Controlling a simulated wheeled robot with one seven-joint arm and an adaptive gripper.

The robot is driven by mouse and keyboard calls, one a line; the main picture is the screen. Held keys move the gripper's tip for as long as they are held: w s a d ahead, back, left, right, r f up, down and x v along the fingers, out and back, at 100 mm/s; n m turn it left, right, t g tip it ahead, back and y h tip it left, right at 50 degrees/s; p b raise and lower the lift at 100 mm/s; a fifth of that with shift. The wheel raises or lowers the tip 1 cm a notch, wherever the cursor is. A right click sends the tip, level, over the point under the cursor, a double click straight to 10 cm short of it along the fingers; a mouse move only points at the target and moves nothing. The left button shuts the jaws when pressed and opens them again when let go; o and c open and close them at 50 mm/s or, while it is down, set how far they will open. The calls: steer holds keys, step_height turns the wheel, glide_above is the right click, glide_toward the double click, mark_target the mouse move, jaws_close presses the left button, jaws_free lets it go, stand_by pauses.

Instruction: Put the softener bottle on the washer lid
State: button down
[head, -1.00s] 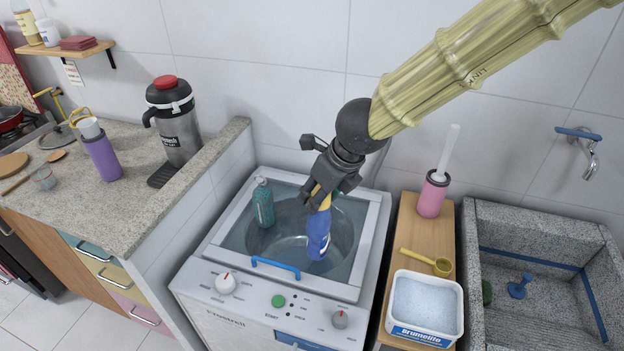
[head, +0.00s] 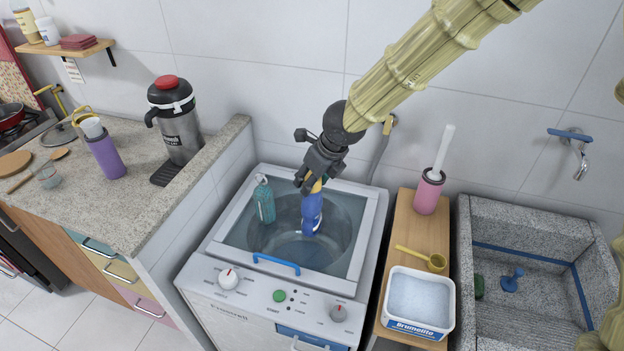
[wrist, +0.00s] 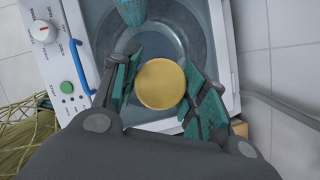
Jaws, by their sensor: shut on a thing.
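The blue bottle with a yellow cap, which I take for the softener bottle (head: 311,214), hangs upright in my gripper (head: 312,184). My gripper is shut on its upper part. The bottle is over the right part of the glass washer lid (head: 345,225); I cannot tell whether its base touches the glass. In the wrist view its round yellow cap (wrist: 160,84) sits between the teal finger pads and hides its body. The lid is closed, with a blue handle at its front edge.
A teal bottle (head: 264,203) stands on the lid, left of the held bottle. A wooden shelf (head: 422,238) to the right bears a pink brush holder (head: 428,193), a yellow scoop (head: 420,257) and a powder tub (head: 419,301). The lid's front middle is clear.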

steer(key=shift+f, duration=0.6)
steer(key=c, duration=0.8)
jaws_free()
steer(key=shift+r, duration=0.2)
steer(key=shift+b+v, duration=0.55)
steer(key=shift+v, duration=5.45)
